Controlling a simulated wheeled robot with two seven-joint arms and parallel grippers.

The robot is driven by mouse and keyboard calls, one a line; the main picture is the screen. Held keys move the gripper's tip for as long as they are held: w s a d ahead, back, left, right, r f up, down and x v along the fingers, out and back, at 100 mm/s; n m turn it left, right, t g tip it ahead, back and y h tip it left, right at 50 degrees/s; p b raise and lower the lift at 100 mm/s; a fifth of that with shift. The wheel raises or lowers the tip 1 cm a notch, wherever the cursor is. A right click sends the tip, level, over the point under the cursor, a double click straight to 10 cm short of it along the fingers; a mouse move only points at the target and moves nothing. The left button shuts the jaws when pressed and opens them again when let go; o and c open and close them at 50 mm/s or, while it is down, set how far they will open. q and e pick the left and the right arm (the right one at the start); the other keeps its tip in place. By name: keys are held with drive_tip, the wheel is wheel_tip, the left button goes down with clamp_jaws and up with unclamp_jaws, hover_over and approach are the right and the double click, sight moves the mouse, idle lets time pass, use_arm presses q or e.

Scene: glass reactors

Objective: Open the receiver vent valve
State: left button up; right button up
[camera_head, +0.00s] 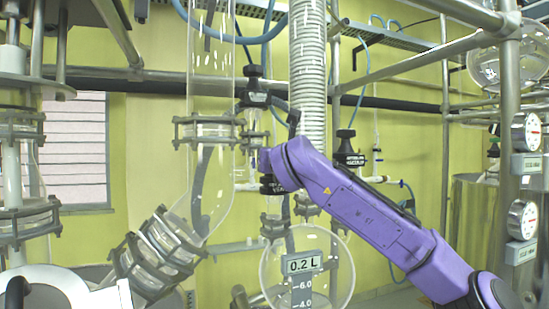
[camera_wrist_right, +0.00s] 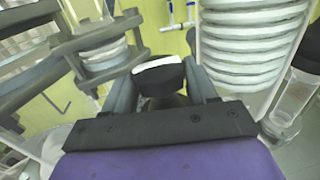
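In the wrist view, a black valve knob (camera_wrist_right: 158,79) with a white strip along its edge sits between the two fingers of my right gripper (camera_wrist_right: 160,92). The fingers stand apart, one on each side of the knob, very near its sides; contact is not clear. My left gripper is not in view.
Another black-handled valve (camera_head: 252,77) stands above left of my wrist, and one (camera_head: 346,140) to the right. A ribbed white hose (camera_head: 308,70) rises close behind the wrist. Glass column (camera_head: 211,75), round receiver flask (camera_head: 325,255) and steel pipes crowd the area.

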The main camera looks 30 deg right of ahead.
drive_tip(key=c, duration=0.4)
drive_tip(key=shift+o, duration=0.2)
drive_tip(key=shift+d+n+y, duration=0.1)
drive_tip(key=shift+n+y, duration=0.2)
drive_tip(key=shift+f+n+t+y, duration=0.1)
drive_tip(key=shift+n+t+y, duration=0.35)
drive_tip(key=shift+y, duration=0.35)
drive_tip(key=shift+n+y, duration=0.75)
drive_tip(key=shift+y, duration=0.45)
drive_tip(key=y, duration=0.1)
drive_tip(key=n+y+p, duration=0.1)
drive_tip(key=n+y, duration=0.1)
drive_tip(key=shift+r+t, duration=0.25)
drive_tip(key=n+y+p, duration=0.2)
drive_tip(key=y, duration=0.1)
drive_tip(key=shift+f+n+g+y+p, duration=0.2)
drive_tip(key=shift+n+g+y+p, duration=0.25)
drive_tip(key=shift+y+p, duration=0.25)
